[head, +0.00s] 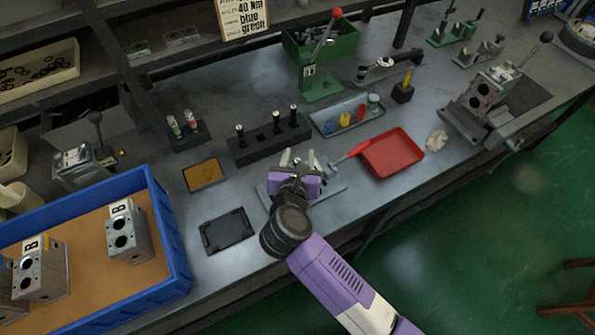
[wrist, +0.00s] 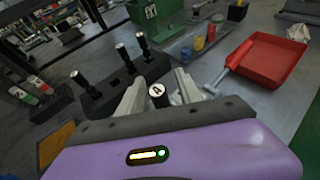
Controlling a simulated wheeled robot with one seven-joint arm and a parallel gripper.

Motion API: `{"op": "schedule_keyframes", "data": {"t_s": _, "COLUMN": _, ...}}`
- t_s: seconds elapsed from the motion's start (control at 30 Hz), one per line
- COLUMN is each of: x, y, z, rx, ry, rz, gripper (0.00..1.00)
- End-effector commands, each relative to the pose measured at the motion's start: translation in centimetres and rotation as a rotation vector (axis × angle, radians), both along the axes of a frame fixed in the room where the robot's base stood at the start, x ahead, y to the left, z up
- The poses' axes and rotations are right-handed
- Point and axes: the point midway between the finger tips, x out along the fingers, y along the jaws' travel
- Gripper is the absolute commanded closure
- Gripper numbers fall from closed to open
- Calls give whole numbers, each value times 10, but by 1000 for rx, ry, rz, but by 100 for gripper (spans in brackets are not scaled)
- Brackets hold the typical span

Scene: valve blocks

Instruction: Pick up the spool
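A dark spool with a white top marked "A" (wrist: 158,92) stands between the two fingers of my gripper (wrist: 160,98) in the wrist view. The fingers are apart, with a narrow gap seeming to show on each side of the spool. Its lower part is hidden by the purple gripper body. In the head view my gripper (head: 298,162) is over a grey metal plate (head: 330,192) on the bench; the spool is hard to make out there. More dark spools with pale bands stand in a black rack (head: 258,150) just behind; the rack also shows in the wrist view (wrist: 115,90).
A red tray (head: 393,153) and a grey tray of small coloured pots (head: 338,118) lie right of and behind my gripper. A black tray (head: 227,231) and a blue crate with valve blocks (head: 172,240) are at left. The bench front edge is close.

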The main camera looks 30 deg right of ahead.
Motion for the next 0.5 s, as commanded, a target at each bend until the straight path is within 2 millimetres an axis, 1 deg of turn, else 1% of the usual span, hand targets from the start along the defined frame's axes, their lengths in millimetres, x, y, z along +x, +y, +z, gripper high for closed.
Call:
{"op": "schedule_keyframes", "data": {"t_s": 0.03, "x": 0, "y": 0, "z": 0, "rx": 0, "ry": 0, "rz": 0, "gripper": 68}}
{"op": "schedule_keyframes", "data": {"t_s": 0.1, "x": 0, "y": 0, "z": 0, "rx": 0, "ry": 0, "rz": 0, "gripper": 82}}
{"op": "schedule_keyframes", "data": {"t_s": 0.2, "x": 0, "y": 0, "z": 0, "rx": -1, "ry": 1, "rz": 0, "gripper": 100}}
{"op": "schedule_keyframes", "data": {"t_s": 0.5, "x": 0, "y": 0, "z": 1, "rx": -1, "ry": -1, "rz": 0, "gripper": 100}}
